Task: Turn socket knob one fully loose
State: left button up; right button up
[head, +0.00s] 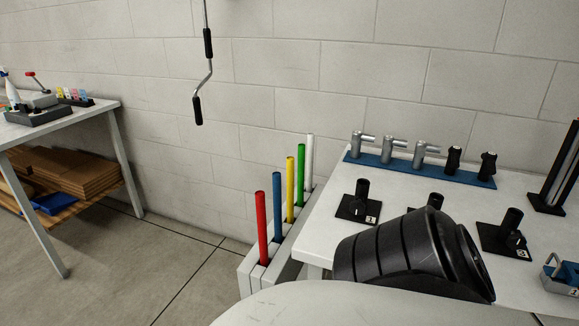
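Three black sockets with upright posts on square black bases stand on the white table (325,222). The left socket (361,203) is at the table's left side and has a small white label. The middle socket (436,201) is mostly hidden behind a black ribbed part of my arm. The right socket (511,234) has a knob low on its post and a white label. Neither of my grippers is in view.
A blue rack (381,165) at the table's back holds several grey fittings and two black knobs (487,166). A blue-grey clamp-like part (563,273) lies at right. Coloured rods (263,230) stand in a white holder left of the table. A crank handle (208,75) hangs at the wall.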

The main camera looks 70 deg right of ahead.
aim_at(357, 207)
jog(key=i, duration=1.3)
jog(key=z, duration=2.45)
